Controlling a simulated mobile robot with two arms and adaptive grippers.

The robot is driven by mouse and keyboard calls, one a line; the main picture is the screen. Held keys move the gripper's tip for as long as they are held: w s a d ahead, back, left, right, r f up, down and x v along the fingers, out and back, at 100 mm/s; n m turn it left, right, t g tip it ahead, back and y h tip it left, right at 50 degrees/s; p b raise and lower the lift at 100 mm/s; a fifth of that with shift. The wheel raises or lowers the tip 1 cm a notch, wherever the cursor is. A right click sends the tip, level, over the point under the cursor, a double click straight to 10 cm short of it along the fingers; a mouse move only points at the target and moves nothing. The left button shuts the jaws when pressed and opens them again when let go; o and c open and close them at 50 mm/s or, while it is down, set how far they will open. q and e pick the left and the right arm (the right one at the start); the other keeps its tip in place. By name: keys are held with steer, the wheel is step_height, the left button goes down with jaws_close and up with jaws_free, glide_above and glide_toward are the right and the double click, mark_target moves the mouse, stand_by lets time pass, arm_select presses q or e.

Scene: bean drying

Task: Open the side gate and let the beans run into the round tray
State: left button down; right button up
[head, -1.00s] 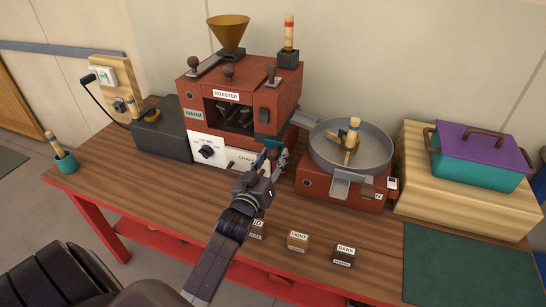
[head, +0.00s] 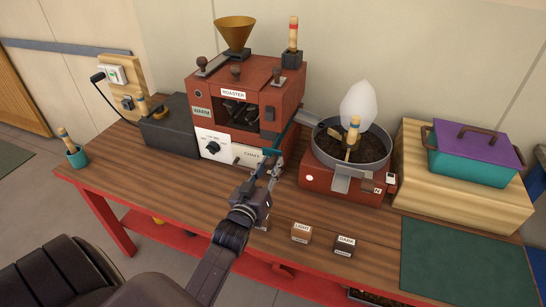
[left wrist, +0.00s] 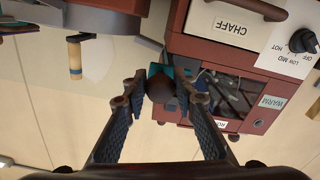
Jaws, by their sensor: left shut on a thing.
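The red roaster (head: 275,88) stands at the back of the bench with a chute (head: 312,117) on its right side. The round tray (head: 318,158) sits right of it on a red base. Dark beans (head: 365,148) lie in the tray, around its wooden-handled stirrer (head: 353,135), and a white plume (head: 365,105) rises above them. My left gripper (head: 268,170) is at the roaster's lower right front. In the left wrist view it (left wrist: 165,92) is shut on the side gate's dark round knob (left wrist: 161,88), with teal behind it. My right gripper is out of view.
LIGHT (head: 301,233) and DARK (head: 344,246) blocks stand near the bench's front edge. A green mat (head: 465,260) lies at right, below a wooden block with a teal, purple-lidded box (head: 470,165). A teal cup (head: 76,156) stands at far left.

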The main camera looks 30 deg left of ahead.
arm_select(q)
steer(key=shift+w+r, duration=0.1)
steer(key=shift+w, duration=0.2)
steer(key=c, duration=1.9)
jaws_free()
steer(key=shift+w+f, duration=0.1)
steer(key=shift+f, duration=0.1)
steer(key=o, duration=0.4)
steer(key=shift+r, duration=0.15)
steer(key=shift+c, duration=0.2)
steer(key=v, duration=1.2)
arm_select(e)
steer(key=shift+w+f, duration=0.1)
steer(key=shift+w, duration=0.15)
